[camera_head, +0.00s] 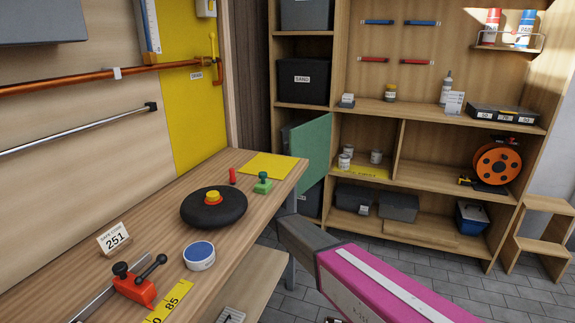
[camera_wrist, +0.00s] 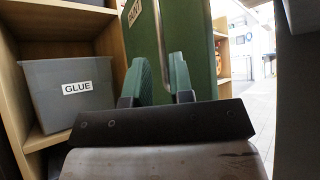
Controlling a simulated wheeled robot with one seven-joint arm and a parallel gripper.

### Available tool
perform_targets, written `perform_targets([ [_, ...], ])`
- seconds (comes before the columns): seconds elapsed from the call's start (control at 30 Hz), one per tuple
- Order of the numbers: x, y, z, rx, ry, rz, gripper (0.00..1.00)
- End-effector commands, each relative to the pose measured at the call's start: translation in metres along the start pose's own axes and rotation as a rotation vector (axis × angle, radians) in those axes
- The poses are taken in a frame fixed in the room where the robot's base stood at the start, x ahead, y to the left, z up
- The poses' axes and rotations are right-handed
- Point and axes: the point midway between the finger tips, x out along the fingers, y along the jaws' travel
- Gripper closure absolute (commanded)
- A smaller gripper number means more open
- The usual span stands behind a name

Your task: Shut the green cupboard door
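The green cupboard door (camera_head: 312,155) stands open, swung out from the left part of the shelf unit, in the head view. In the wrist view the door (camera_wrist: 200,35) fills the upper middle and bears a partly cut-off paint label. My gripper (camera_wrist: 160,75) is low in front of the door, with its two green-padded fingers apart. A thin pale vertical bar, perhaps the handle, shows between the fingers; whether they touch it I cannot tell.
The wooden workbench (camera_head: 165,190) is on the left, its right edge close to my arm. A grey glue bin (camera_wrist: 75,90) sits on a shelf left of my gripper. The shelf unit (camera_head: 425,125) stands at the back. A wooden step stool (camera_head: 540,240) is far right. Tiled floor (camera_head: 455,290) is clear.

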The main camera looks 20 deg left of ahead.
Motion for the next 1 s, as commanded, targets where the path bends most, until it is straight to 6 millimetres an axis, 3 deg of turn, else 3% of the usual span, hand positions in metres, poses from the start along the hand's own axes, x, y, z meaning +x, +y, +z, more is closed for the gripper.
perform_targets([
  [0.2, 0.041, -0.001, 0.000, 0.000, 0.000, 0.000, 0.79],
  [0.4, 0.066, 0.000, 0.001, 0.001, 0.000, 0.000, 0.79],
  [0.73, 0.070, 0.000, 0.000, 0.001, 0.000, 0.002, 0.79],
  [0.8, 0.070, 0.000, 0.000, 0.001, 0.000, 0.002, 1.00],
  [1.0, 0.071, -0.002, -0.001, 0.000, 0.000, 0.002, 1.00],
])
